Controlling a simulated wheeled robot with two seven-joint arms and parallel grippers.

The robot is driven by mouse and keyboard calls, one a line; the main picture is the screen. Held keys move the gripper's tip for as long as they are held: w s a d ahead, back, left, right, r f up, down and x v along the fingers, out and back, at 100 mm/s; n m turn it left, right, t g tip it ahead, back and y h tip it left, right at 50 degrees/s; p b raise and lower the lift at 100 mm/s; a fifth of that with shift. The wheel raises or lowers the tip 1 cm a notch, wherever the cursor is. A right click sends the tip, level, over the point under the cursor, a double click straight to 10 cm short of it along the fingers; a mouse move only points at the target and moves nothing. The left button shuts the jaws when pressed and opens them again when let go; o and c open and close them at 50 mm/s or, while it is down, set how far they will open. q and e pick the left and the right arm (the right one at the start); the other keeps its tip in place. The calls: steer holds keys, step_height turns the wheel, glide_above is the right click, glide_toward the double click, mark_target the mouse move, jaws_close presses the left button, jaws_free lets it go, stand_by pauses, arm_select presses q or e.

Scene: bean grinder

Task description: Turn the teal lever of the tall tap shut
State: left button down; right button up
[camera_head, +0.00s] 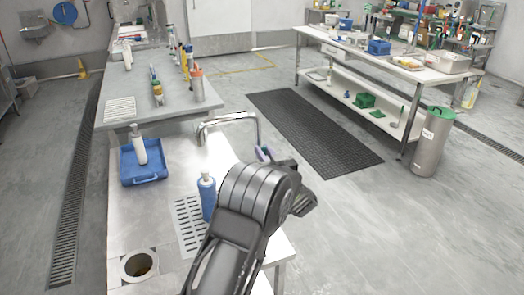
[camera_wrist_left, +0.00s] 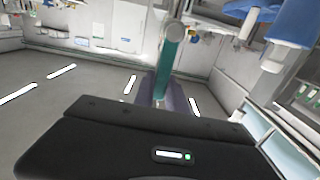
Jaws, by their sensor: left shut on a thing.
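The tall tap (camera_head: 230,115) has a silver arched spout and stands at the right edge of the steel counter in the head view. Its teal lever (camera_wrist_left: 168,62) runs up from between my fingers in the left wrist view. My left gripper (camera_wrist_left: 167,95) is shut on the lever, with a purple-grey finger on each side of it. In the head view my left gripper (camera_head: 263,154) is mostly behind my own dark wrist, with only small purple and teal bits showing. My right gripper is in neither view.
A blue bottle (camera_head: 207,197) stands close to my left forearm, by the slotted drain (camera_head: 190,228). A blue tray (camera_head: 143,175) holding a white bottle (camera_head: 139,148) is further left. A round hole (camera_head: 139,265) is at the counter's near end.

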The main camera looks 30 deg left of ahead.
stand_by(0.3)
arm_select(q)
steer(key=c, duration=1.4)
jaws_free()
steer(key=shift+o, duration=0.2)
steer(key=shift+d, duration=0.1)
steer(key=b+v, duration=0.1)
steer(key=v, duration=0.6)
steer(key=shift+s+d, duration=0.2)
steer(key=shift+d, duration=0.1)
